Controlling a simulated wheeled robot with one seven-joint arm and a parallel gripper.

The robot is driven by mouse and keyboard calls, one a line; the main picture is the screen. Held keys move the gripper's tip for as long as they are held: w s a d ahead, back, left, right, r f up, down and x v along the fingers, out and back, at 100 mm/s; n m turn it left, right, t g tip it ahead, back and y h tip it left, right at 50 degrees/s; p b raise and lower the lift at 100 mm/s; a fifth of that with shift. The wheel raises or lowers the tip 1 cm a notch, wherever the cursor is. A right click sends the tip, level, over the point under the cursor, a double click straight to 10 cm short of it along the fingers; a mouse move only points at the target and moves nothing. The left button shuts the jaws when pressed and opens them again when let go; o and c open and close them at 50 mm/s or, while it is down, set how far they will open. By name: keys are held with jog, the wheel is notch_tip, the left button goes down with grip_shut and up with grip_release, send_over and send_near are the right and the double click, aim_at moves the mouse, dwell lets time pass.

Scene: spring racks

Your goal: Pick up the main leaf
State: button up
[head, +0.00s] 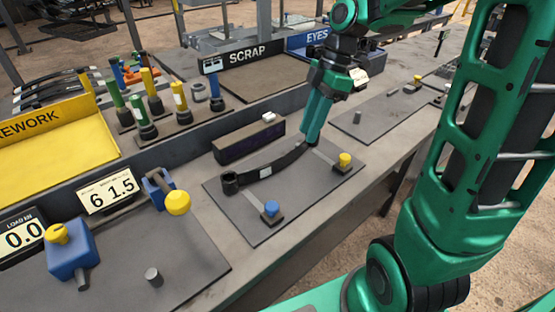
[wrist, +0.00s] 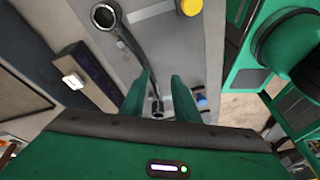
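The main leaf appears to be the dark, slightly curved bar (head: 272,169) with a rolled eye at its near-left end, lying on a grey plate (head: 235,206). A small pale label is on it. In the wrist view the leaf (wrist: 139,52) runs from a large eye at the top down between my fingers. My gripper (head: 311,140) points down at the leaf's far-right end, which it partly hides in the head view. In the wrist view my gripper (wrist: 163,76) has its fingers apart on either side of the leaf, with a gap visible.
A yellow-knobbed clamp (head: 344,161) and a blue-knobbed clamp (head: 270,210) stand on the plate. A dark box (head: 248,142) lies behind the leaf. A blue fixture with a yellow ball (head: 178,202) is to the left. Coloured posts (head: 180,103) and a yellow rework tray (head: 60,150) stand farther back.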

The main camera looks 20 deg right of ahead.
aim_at(283, 158)
jog(key=a+f+n, duration=0.1)
jog(key=a+f, duration=0.1)
jog(key=f, duration=0.1)
jog(key=w+a+f+n, duration=0.1)
jog(key=a+f+n, duration=0.1)
jog(key=f, duration=0.2)
jog(key=a+f+n, duration=0.1)
jog(key=a+f, duration=0.1)
jog(key=f, duration=0.1)
jog(key=shift+w+a+f+y, duration=0.15)
jog(key=shift+w+a+y, duration=0.05)
jog(key=shift+w+y, duration=0.15)
grip_shut()
